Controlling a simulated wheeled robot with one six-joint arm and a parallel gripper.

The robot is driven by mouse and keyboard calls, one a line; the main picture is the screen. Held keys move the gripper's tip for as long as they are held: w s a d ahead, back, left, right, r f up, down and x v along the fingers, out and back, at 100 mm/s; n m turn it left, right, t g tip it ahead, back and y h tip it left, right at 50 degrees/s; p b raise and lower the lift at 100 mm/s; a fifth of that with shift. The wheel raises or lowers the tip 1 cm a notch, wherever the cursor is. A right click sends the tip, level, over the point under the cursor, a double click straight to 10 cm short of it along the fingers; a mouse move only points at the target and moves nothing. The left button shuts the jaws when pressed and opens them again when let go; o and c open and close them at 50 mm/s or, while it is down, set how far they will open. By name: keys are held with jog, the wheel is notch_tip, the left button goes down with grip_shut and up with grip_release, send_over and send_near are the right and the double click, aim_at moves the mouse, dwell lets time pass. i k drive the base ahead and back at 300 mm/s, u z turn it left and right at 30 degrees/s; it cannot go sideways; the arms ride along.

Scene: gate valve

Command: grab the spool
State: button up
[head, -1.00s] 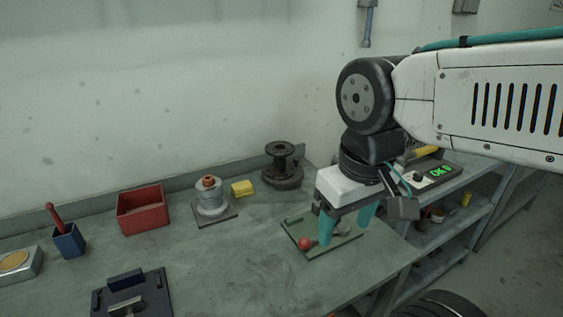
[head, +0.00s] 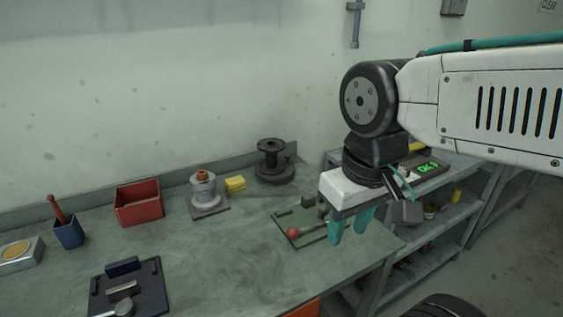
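A dark, flanged, spool-shaped piece (head: 271,147) stands upright on a wider round base at the back of the bench, near the wall. My gripper (head: 350,229) points down with two teal fingers apart and nothing visible between them. It is in front and to the right of the spool, well apart from it, over the right side of the bench. Behind and left of the fingers is a green plate (head: 290,220) with a red-knobbed lever (head: 293,232); my gripper hides part of it.
A grey cylinder with an orange top (head: 204,189), a yellow block (head: 235,184), a red bin (head: 139,203) and a blue cup (head: 69,234) line the back. A dark fixture (head: 130,288) lies in front. The bench middle is clear.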

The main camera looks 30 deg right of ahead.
aim_at(272, 165)
jog(key=u, duration=0.05)
jog(key=k, duration=0.35)
jog(key=u, duration=3.4)
jog(key=k, duration=1.95)
jog(key=z, duration=1.7)
jog(key=i, duration=0.5)
jog(key=z, duration=0.1)
